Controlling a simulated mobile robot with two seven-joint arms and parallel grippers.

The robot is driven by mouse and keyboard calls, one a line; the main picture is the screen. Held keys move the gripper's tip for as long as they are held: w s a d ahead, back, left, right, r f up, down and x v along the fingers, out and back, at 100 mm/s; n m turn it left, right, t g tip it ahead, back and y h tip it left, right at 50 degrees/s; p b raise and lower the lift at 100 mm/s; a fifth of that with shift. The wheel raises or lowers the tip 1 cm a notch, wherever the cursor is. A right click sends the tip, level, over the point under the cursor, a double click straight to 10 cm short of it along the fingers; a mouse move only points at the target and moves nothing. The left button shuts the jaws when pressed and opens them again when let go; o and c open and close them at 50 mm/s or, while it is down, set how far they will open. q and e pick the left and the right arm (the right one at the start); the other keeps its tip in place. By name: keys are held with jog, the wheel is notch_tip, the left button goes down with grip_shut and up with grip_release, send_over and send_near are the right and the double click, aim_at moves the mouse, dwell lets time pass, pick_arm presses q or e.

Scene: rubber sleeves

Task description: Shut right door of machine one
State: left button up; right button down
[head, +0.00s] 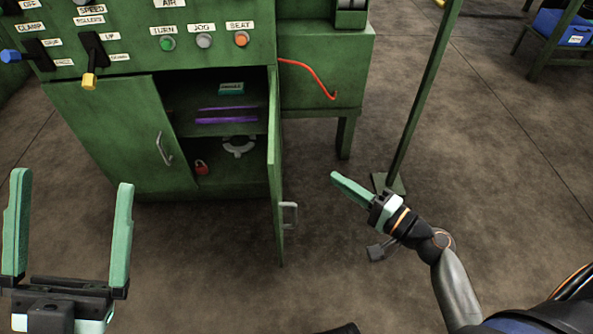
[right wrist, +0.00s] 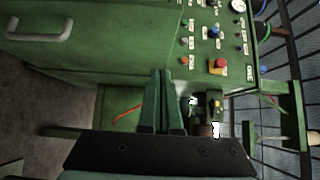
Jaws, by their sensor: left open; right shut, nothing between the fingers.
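The right door (head: 275,170) of the green machine (head: 150,45) stands wide open in the head view, swung out toward me and seen nearly edge-on. Its grey handle (head: 288,215) is on the side facing right. The left door (head: 125,135) looks shut. My right gripper (head: 337,177) is shut and empty, to the right of the open door and apart from it. In the right wrist view its closed fingers (right wrist: 168,75) show at the middle, and a green panel with a grey handle (right wrist: 38,28) is at the upper left. My left gripper (head: 70,195) is open and empty at the lower left.
Inside the cabinet are purple items (head: 225,115), a red padlock (head: 201,167) and a grey ring-shaped part (head: 239,146). A green post (head: 425,90) stands to the right, behind my right gripper. A red cable (head: 312,77) hangs beside the machine. The floor around the door is mostly clear.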

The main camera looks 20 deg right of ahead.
jog(key=s+a+x, duration=0.1)
jog(key=a+x, duration=0.1)
jog(key=x, duration=1)
jog(key=shift+a, duration=0.35)
jog(key=shift+a, duration=0.1)
